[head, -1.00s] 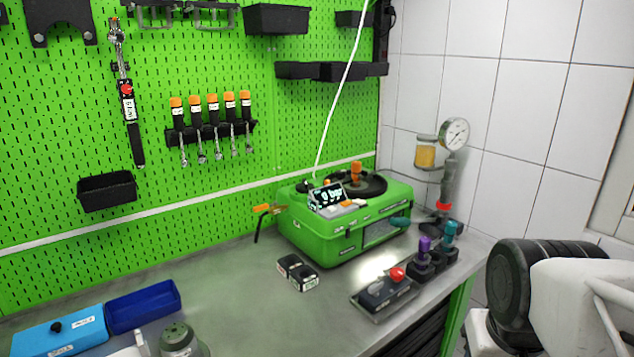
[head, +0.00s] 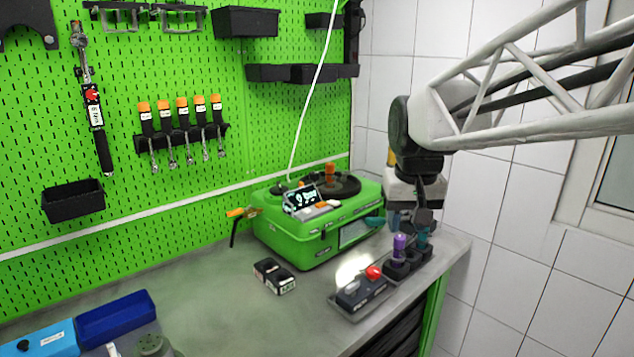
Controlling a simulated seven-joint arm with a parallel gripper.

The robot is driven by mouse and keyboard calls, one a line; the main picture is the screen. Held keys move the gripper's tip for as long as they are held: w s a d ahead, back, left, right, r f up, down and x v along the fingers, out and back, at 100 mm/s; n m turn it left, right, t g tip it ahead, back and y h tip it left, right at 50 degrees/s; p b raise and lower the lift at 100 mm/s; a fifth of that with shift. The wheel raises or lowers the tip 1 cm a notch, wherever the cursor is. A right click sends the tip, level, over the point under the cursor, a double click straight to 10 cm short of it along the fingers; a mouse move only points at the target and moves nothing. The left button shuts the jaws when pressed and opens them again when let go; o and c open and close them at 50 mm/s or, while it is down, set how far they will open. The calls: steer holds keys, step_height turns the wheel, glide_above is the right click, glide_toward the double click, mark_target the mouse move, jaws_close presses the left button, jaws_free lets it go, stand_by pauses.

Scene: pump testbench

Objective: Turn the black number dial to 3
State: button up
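The green pump unit (head: 300,253) stands on the bench against the pegboard. Its top carries a small lit display (head: 302,200), a round black plate (head: 335,188) with an orange handle (head: 330,172), and small buttons. A small black knob (head: 22,344) sits on the light blue box at the lower left. No numbers are readable on any dial, so I cannot tell which part is the number dial. My gripper (head: 425,214) points down at the right of the pump, close to the teal-topped tool. Its fingers are small and dark, and I cannot tell whether they are open.
A purple-topped tool (head: 399,246) and a teal-topped tool (head: 422,236) stand in black holders at the bench's right. A box with a red button (head: 373,272) is in front. A small black block (head: 274,276) and a dark blue tray (head: 117,318) lie left.

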steer(key=w+a+r, duration=0.3)
steer(key=w+a, duration=0.2)
steer(key=w, duration=0.7)
steer(key=n+g, duration=0.2)
steer(key=n, duration=0.1)
glide_above(279, 183)
steer(key=f, duration=0.6)
steer(key=shift+s+d, duration=0.35)
steer(key=shift+s, duration=0.05)
steer(key=shift+w+a+f, duration=0.2)
steer(key=shift+w+a, duration=0.05)
steer(key=shift+a, duration=0.05)
steer(key=shift+f, duration=3.9)
jaws_close()
